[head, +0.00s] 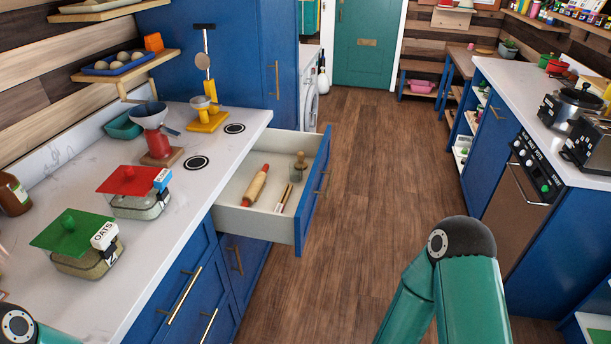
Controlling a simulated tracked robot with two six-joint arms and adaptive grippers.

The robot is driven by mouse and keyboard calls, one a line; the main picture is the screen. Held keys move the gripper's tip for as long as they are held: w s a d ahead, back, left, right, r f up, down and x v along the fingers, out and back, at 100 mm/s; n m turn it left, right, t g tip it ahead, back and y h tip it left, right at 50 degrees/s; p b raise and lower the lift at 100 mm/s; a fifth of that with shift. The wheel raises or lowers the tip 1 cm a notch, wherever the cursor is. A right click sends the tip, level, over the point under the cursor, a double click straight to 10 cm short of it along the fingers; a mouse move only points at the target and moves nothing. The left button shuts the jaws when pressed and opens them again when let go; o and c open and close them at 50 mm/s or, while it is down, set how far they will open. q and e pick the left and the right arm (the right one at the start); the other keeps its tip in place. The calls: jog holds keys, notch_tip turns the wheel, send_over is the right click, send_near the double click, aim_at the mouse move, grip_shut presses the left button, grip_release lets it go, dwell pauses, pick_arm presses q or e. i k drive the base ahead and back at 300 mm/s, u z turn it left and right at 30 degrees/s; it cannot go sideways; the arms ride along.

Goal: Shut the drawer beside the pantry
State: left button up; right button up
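The drawer (245,220) with a blue front and pale grey inside stands pulled far out from the left counter, just in front of the tall blue pantry cabinet (235,55). Inside lie a rolling pin (256,185), a small jar-like item (299,165) and thin utensils (284,198). Part of my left arm shows at the bottom left corner and part of my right arm at the bottom right of centre. Neither gripper is in the picture, and nothing of mine touches the drawer.
The wooden floor (365,170) between the counters is clear. An oven (520,195) stands in the right counter.

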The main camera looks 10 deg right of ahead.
aim_at(276, 148)
jog(key=k, duration=1.15)
jog(key=z, duration=0.55)
jog(key=i, duration=2.1)
jog(key=u, duration=0.7)
jog(key=k, duration=0.9)
jog(key=u, duration=0.15)
jog(key=i, duration=0.65)
